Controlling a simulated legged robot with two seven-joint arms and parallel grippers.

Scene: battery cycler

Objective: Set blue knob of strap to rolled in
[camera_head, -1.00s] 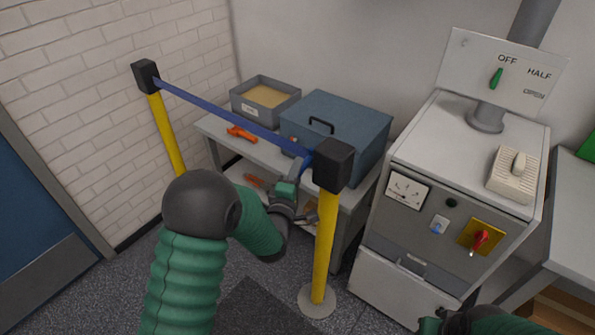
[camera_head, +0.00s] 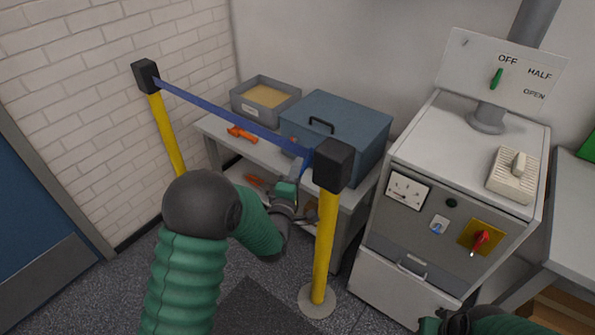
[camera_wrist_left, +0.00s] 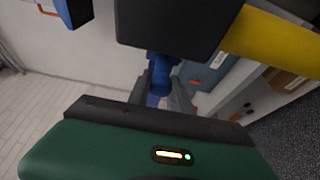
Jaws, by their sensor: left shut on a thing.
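A blue strap (camera_head: 220,113) stretches between the black head of the far yellow post (camera_head: 146,75) and the black head of the near yellow post (camera_head: 333,164). The blue knob (camera_wrist_left: 157,78) shows in the left wrist view beneath the near post's black head (camera_wrist_left: 175,25). My left gripper (camera_head: 301,166) is at that head's left side, shut on the blue knob, with a grey finger on each side of it (camera_wrist_left: 160,92). The head camera hardly shows the knob behind the fingers. My right gripper (camera_head: 445,322) is partly in view at the bottom edge; its jaws are unclear.
Behind the strap, a bench (camera_head: 212,128) carries a blue lidded box (camera_head: 345,130), a grey tray (camera_head: 250,109) and an orange tool (camera_head: 242,133). A grey cabinet (camera_head: 405,225) with switches stands right of the near post. The floor at front left is clear.

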